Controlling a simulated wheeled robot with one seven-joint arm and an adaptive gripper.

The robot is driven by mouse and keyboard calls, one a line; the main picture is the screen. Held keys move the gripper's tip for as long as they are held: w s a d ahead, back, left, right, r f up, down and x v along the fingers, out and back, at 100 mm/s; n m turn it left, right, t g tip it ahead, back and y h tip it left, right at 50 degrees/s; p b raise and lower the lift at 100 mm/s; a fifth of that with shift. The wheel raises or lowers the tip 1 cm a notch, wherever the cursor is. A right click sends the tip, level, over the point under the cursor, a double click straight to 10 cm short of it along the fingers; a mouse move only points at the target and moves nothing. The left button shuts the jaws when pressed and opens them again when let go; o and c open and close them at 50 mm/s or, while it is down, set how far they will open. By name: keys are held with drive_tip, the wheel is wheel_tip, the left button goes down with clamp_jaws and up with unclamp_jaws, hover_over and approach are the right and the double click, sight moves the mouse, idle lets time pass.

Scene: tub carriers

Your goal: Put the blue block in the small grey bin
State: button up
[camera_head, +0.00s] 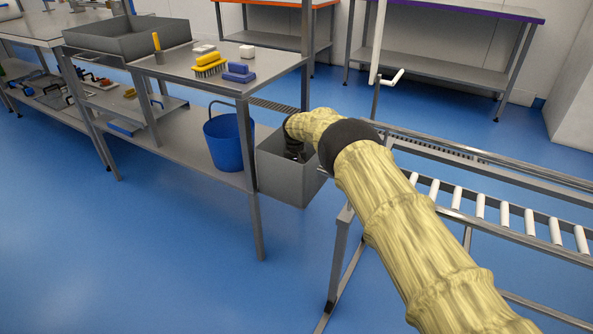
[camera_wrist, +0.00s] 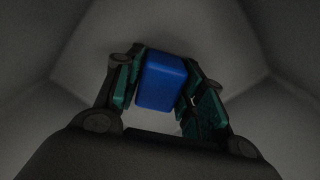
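The blue block (camera_wrist: 161,82) shows in the wrist view between the two green-padded fingers of my gripper (camera_wrist: 160,88). The fingers lie against its two sides, so the gripper looks shut on it. Grey walls surround the block and fingers there, in shadow. In the head view, the small grey bin (camera_head: 279,180) stands between the workbench and the roller conveyor. My arm reaches down into its open top, and the dark gripper (camera_head: 294,150) is partly hidden inside. The block is hidden in the head view. I cannot tell whether it touches the bin's floor.
A blue bucket (camera_head: 229,140) stands on the bench's lower shelf, left of the bin. The bench top (camera_head: 215,78) holds a yellow brush (camera_head: 209,66), a blue item (camera_head: 239,73), white pieces and a large grey tub (camera_head: 125,42). The roller conveyor (camera_head: 480,208) lies to the right.

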drive_tip(key=shift+o, duration=1.3)
